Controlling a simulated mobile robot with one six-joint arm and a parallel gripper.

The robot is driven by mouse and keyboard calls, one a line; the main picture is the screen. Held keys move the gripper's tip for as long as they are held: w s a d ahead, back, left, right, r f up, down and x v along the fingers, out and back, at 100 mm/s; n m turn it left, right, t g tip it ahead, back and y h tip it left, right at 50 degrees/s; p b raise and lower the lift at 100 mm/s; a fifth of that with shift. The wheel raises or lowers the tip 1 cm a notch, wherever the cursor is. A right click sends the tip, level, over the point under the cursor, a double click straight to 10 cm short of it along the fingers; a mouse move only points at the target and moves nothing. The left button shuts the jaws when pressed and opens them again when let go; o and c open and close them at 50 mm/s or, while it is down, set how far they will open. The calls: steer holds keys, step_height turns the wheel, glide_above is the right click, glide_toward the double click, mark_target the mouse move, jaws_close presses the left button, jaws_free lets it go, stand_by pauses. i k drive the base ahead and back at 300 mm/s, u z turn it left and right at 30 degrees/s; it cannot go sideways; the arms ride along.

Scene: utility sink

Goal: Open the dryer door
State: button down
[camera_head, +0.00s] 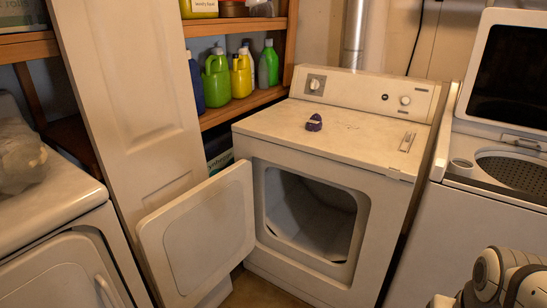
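The white dryer (376,188) stands in the middle of the view. Its door (200,236) is swung wide open to the left, and the dark, empty-looking drum opening (312,215) shows. Part of my arm shows at the lower right corner, to the right of the dryer front and well apart from the door. My gripper's fingers cannot be made out.
A washer with raised lid (504,75) stands right of the dryer. Another white machine (45,220) is at the left. A panel door (135,100) stands close behind the dryer door. Shelves with bottles (216,78) are behind. A small purple object (314,123) lies on the dryer top.

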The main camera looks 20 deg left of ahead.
mark_target(190, 244)
steer(key=u, duration=0.5)
steer(key=i, duration=1.35)
steer(key=u, duration=1.2)
steer(key=i, duration=0.65)
steer(key=u, duration=0.3)
steer(key=k, duration=0.9)
steer(key=u, duration=0.2)
steer(key=i, duration=0.9)
steer(key=z, duration=0.05)
